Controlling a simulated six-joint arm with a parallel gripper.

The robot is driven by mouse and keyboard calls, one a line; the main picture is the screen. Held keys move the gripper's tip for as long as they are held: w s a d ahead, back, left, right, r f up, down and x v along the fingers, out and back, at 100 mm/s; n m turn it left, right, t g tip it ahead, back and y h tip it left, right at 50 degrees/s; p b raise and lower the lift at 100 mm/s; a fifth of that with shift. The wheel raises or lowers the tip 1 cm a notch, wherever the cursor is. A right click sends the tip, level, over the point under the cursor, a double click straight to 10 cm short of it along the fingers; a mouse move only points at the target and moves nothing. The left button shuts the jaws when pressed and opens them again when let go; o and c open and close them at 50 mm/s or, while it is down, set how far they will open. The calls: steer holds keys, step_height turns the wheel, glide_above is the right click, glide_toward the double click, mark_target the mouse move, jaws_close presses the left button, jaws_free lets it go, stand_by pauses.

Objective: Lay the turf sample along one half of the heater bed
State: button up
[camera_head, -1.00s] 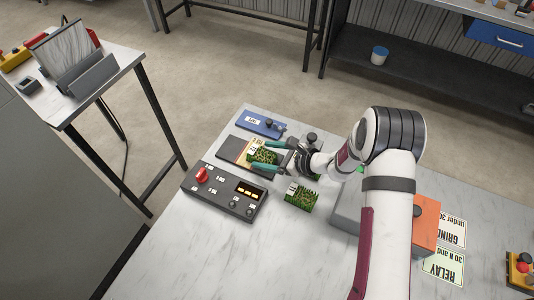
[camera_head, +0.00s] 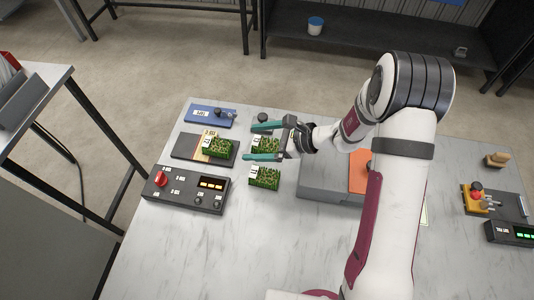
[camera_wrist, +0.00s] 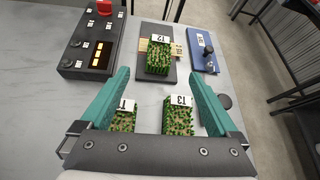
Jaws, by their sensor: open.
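The heater bed (camera_head: 184,149) is a dark flat plate with a tan patch; it also shows in the wrist view (camera_wrist: 154,29). A green turf sample (camera_head: 218,149) with a tag that looks like T2 lies on it, toward the right side in the head view. It also shows in the wrist view (camera_wrist: 159,61). My gripper (camera_head: 249,142) is open and empty, its teal fingers to the right of that sample and apart from it. In the wrist view the fingers (camera_wrist: 160,75) are spread wide. Turf T3 (camera_wrist: 178,123) and turf T1 (camera_wrist: 123,122) lie on the table below the gripper.
A control box (camera_head: 187,191) with a red knob stands in front of the bed. A blue plate (camera_head: 207,116) with a black knob lies behind it. A grey block (camera_head: 325,182) with an orange part stands to the right. The front table area is clear.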

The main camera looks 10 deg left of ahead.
steer(key=s+d+r+n+g+h, duration=0.25)
steer(key=s+r+n, duration=0.35)
steer(key=s+r, duration=0.45)
steer(key=s+d+r+n+h, duration=0.3)
steer(key=s+d+n+h, duration=0.3)
steer(key=s+d, duration=0.8)
steer(key=shift+s+d+r+t+h, duration=0.15)
steer(key=shift+s+d+t+h, duration=0.4)
steer(key=shift+h, duration=0.4)
